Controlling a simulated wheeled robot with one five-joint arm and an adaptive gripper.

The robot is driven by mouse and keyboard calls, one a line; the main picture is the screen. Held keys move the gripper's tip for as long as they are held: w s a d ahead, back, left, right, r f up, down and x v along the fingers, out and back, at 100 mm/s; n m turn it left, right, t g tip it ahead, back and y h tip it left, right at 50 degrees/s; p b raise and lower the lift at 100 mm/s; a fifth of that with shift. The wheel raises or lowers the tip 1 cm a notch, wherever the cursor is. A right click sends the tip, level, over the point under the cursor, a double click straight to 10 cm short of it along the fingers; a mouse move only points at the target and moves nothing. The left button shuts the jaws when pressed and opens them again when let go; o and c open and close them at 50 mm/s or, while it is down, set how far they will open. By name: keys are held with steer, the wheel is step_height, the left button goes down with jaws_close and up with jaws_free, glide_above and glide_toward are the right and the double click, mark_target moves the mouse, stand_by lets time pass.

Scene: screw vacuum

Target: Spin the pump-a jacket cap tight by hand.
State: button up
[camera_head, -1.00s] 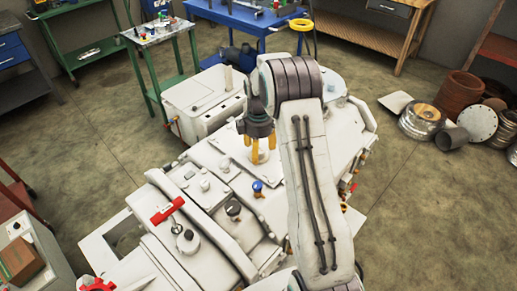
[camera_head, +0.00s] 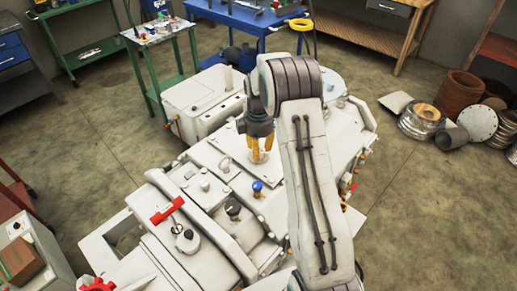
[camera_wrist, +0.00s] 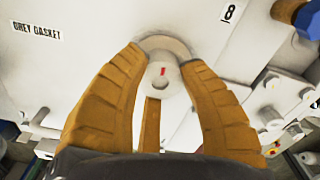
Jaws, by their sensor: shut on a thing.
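The cap, which I take to be the pump-a jacket cap, is a small pale grey round part (camera_wrist: 160,76) with a short red mark on top. It sits on a white machine cover in the wrist view. My gripper (camera_wrist: 164,58) is shut on it, one yellow-brown finger on each side; another finger part shows behind. In the head view my gripper (camera_head: 260,158) points down onto the machine's top (camera_head: 215,163), and its fingers mostly hide the cap. I cannot tell how far the cap is seated.
A blue-topped knob (camera_head: 257,186), a dark knob (camera_head: 233,209) and a red handle (camera_head: 167,210) stand up nearby. Benches and loose pipes lie beyond, with open floor between.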

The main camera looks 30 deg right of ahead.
steer(key=shift+f+m, duration=0.1)
steer(key=shift+m, duration=0.2)
steer(key=m+b, duration=0.1)
steer(key=m, duration=0.4)
steer(key=shift+m+b, duration=0.35)
steer(key=shift+m, duration=0.05)
steer(key=m+b, duration=0.1)
steer(key=m, duration=1.1)
steer(key=shift+m, duration=0.3)
steer(key=m, duration=0.5)
steer(key=shift+m+b, duration=0.3)
steer(key=o, duration=1.2)
steer(key=shift+r, duration=0.2)
